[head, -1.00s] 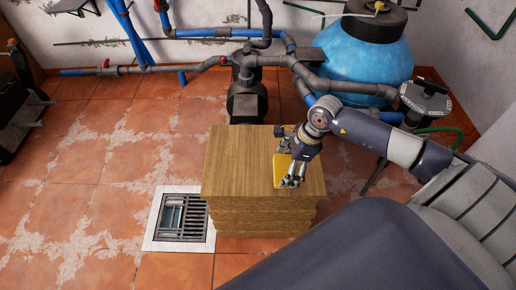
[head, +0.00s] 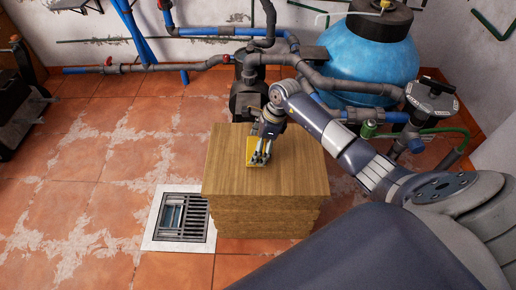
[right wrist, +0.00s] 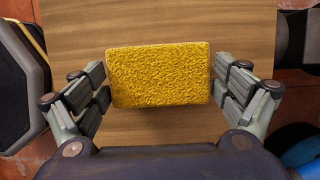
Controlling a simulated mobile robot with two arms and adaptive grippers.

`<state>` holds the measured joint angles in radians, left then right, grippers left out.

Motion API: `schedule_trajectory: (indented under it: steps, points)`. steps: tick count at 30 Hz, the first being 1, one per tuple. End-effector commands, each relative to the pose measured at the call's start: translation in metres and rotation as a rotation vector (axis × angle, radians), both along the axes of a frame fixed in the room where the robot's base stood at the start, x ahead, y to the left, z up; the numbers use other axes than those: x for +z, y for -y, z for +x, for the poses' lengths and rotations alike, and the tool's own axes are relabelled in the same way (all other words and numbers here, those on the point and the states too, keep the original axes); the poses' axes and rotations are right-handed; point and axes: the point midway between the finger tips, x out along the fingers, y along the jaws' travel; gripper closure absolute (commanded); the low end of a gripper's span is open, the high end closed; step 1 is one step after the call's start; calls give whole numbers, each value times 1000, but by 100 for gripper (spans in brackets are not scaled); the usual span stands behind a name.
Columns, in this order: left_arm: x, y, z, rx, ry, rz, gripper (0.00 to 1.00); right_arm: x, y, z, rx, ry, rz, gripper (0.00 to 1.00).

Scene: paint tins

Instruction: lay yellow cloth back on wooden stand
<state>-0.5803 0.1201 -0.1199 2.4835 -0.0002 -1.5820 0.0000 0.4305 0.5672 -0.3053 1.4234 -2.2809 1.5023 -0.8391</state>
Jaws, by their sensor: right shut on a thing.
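The yellow cloth (head: 250,152) is a thick, rough-surfaced block. It appears over the back middle of the wooden stand (head: 225,175). My right gripper (head: 261,158) comes down over it and is shut on it. In the right wrist view the cloth (right wrist: 158,76) lies flat and level between the two fingers (right wrist: 161,78), with the stand's wood top (right wrist: 160,22) beneath. I cannot tell whether the cloth touches the wood. My left gripper is not in view.
A blue tank (head: 368,62) and grey pipes (head: 350,90) stand behind the stand. A floor drain (head: 182,216) lies to its left. The tiled floor (head: 80,190) on the left is clear. The front of the stand's top is bare.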

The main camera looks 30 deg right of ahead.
Motion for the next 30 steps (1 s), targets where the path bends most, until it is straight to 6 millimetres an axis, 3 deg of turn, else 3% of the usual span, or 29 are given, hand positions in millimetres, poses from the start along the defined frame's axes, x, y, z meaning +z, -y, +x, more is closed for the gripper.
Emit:
schedule_trajectory:
  steps: [2,12,13,14,26,30]
  points:
    - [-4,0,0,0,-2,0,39,-8,0,1,-2,2,1,31]
    - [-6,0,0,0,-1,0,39,-11,1,1,0,3,-2,31]
    - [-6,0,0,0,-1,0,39,-11,1,0,0,3,-2,4]
    - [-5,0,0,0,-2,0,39,-10,1,0,0,3,-2,0]
    - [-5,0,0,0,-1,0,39,-9,0,0,-1,3,-1,0]
    - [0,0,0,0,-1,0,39,1,3,0,-2,5,-2,0]
